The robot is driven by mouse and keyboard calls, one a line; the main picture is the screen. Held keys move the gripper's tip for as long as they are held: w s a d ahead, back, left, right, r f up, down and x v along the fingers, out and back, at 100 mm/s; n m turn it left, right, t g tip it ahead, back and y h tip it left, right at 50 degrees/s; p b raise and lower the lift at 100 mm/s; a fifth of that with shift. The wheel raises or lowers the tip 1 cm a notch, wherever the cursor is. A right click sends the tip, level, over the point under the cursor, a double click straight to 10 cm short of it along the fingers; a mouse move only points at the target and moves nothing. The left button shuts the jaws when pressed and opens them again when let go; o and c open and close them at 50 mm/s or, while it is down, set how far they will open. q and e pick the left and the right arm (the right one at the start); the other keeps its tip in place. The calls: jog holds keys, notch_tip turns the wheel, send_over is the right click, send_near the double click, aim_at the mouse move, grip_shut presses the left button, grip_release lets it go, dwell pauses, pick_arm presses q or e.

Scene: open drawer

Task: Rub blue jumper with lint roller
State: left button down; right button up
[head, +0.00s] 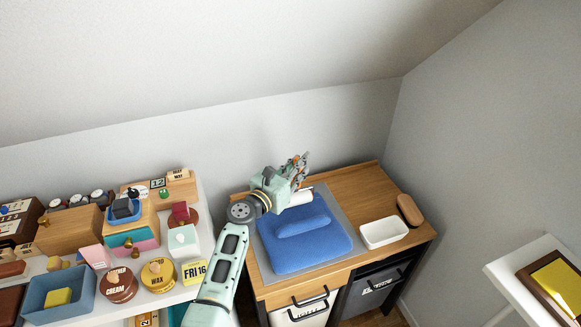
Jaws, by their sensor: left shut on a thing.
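The blue jumper (300,248) lies folded on a grey mat (340,208) on the wooden desk, with a raised fold across its middle. My left gripper (297,171) is at the far edge of the jumper, shut on the lint roller (300,197). The roller shows as a white cylinder just below the gripper, by the jumper's upper edge; its handle is mostly hidden. I cannot tell whether the roller touches the cloth. My right gripper is out of view.
A white tray (384,232) and a brown rounded block (409,210) stand on the desk's right side. A crowded white shelf (178,296) is on the left, with tins, boxes and a blue bin (57,295). Walls rise behind and right.

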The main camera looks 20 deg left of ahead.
pick_arm(q)
jog(key=shift+w+d+b, duration=0.8)
jog(key=shift+w+d, duration=1.1)
jog(key=shift+d, duration=0.95)
jog(key=s+a+p, duration=0.3)
jog(key=s+a, duration=0.4)
jog(key=a, duration=0.3)
jog(key=shift+a+p, duration=0.25)
jog(key=shift+p, duration=0.15)
notch_tip(320, 180, up, 6)
jog(key=p, duration=0.6)
